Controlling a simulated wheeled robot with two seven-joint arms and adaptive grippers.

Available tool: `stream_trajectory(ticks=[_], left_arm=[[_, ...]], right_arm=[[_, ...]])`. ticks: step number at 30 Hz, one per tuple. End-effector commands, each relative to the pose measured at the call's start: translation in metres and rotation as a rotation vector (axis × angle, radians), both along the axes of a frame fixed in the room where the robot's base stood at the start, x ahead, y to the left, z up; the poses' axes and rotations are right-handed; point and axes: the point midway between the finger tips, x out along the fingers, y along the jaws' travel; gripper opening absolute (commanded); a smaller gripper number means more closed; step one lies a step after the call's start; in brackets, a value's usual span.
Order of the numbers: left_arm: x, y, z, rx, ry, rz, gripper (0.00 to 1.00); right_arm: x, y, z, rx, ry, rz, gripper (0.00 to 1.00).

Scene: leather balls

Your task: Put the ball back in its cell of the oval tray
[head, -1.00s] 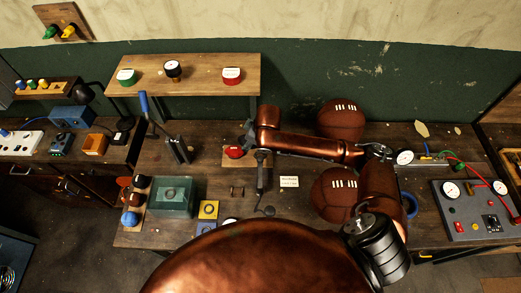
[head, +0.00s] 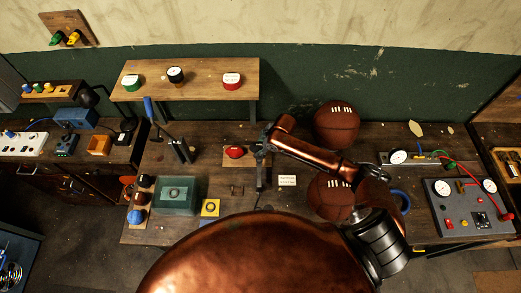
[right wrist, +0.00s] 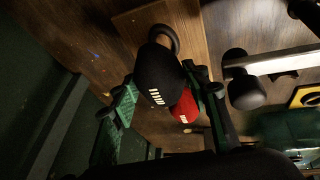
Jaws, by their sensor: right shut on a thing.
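My right gripper (head: 263,152) is over the middle of the bench, beside a red ball-like thing (head: 235,152) on a small wooden board. In the right wrist view my green-padded right gripper (right wrist: 165,95) is shut on a dark ball (right wrist: 158,72) with white stitches. A red thing (right wrist: 185,106) with white marks shows partly behind that ball. In the head view the held ball cannot be made out. Two large brown laced balls, one at the back (head: 337,124) and one in front (head: 330,197), are on the right. I cannot make out an oval tray. My left gripper is not in view.
A raised wooden shelf (head: 205,75) at the back bears green, black and red items. A teal box (head: 176,196) stands front left, near a blue ball-like thing (head: 135,217). A grey panel (head: 462,212) with gauges is at the right.

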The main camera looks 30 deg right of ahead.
Motion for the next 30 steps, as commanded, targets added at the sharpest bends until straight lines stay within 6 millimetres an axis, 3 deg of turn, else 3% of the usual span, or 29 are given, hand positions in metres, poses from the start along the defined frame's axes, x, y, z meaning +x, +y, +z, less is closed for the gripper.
stream_trajectory(ticks=[6,18,19,22,30], left_arm=[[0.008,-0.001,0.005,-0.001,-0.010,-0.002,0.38],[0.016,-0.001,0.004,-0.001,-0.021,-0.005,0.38],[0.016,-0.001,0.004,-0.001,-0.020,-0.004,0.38],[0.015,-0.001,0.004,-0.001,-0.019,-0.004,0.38],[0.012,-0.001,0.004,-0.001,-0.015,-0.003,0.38]], right_arm=[[-0.001,0.001,-0.027,0.000,0.002,-0.001,0.12],[-0.001,0.000,-0.033,0.000,0.002,-0.001,0.12],[-0.001,0.000,-0.033,0.000,0.002,-0.001,0.44],[-0.001,0.000,-0.032,0.000,0.001,0.000,0.50],[-0.001,0.000,-0.031,0.000,0.001,0.000,0.50]])
